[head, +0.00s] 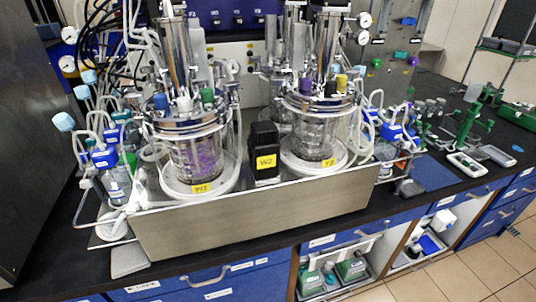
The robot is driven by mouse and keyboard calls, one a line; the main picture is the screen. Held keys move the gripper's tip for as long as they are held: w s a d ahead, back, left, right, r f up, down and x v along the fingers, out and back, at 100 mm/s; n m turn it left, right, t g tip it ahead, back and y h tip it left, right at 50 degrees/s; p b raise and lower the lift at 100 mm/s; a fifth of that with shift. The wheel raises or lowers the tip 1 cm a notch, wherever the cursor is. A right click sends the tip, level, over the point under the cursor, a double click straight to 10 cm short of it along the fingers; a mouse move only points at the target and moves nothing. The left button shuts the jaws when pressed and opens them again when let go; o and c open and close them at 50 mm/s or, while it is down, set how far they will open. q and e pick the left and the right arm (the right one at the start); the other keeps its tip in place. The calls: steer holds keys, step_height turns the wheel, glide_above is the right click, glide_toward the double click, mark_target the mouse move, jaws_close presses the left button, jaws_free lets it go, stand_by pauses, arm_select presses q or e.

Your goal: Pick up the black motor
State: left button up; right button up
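A black box-shaped unit with a yellow label, which looks like the black motor (264,140), stands upright between the two bioreactors. The left bioreactor (195,155) holds purplish contents and stands close on its left. The right bioreactor (316,130) stands close on its right. Neither of my grippers shows in the head view.
Tubing and blue-capped bottles (115,180) crowd the left end. More bottles (388,145) stand at the right end. Gauges and cables rise behind. The black bench (433,195) has some clear room at right, near a white-and-grey device (467,165) and green stands.

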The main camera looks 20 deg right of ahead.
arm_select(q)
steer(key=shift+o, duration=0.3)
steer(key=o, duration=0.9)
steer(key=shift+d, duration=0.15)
